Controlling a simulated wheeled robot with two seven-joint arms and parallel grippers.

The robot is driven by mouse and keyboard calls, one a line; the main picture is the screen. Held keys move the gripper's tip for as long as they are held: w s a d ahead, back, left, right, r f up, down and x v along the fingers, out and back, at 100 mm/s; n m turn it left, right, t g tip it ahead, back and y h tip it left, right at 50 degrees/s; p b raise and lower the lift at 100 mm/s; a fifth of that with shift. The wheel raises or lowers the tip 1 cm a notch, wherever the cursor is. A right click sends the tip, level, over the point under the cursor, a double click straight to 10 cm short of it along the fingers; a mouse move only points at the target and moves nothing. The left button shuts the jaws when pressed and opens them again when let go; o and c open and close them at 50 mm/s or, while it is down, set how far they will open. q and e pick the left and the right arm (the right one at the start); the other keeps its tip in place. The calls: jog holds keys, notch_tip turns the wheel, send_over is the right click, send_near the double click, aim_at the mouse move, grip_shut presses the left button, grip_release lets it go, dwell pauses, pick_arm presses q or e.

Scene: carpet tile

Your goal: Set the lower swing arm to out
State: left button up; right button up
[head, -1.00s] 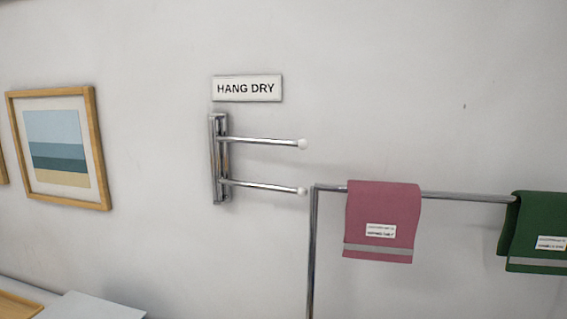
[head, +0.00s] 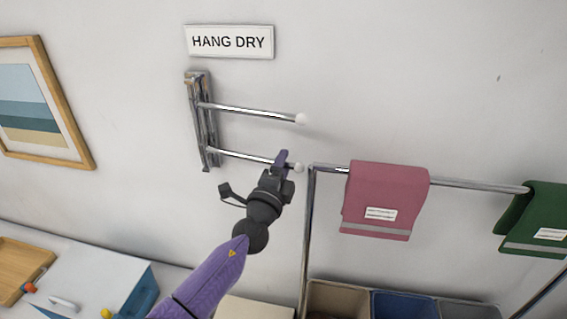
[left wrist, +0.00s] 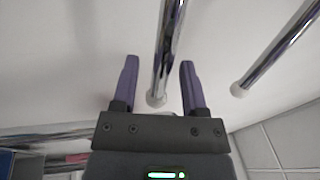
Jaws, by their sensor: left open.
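The lower swing arm (head: 240,156) is a chrome rod with a white end knob. It points right from the wall bracket (head: 204,122), close to the wall. My left gripper (head: 283,160) is at its outer end, by the knob, and hides a little of it. In the left wrist view the gripper (left wrist: 159,64) is open, with a rod (left wrist: 167,50), apparently the lower swing arm, running between its two purple fingers. I cannot tell whether they touch it. The upper swing arm (head: 250,111) also points right. My right gripper is not in view.
A HANG DRY sign (head: 229,42) is above the bracket. A rail with a pink towel (head: 385,198) and a green towel (head: 538,215) starts just right of the knob. Bins (head: 400,306) stand below. A framed picture (head: 38,110) hangs at left.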

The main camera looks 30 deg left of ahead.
pick_arm(q)
jog(key=shift+w+r, duration=0.1)
jog(key=shift+w, duration=0.25)
grip_shut()
dwell(1.2)
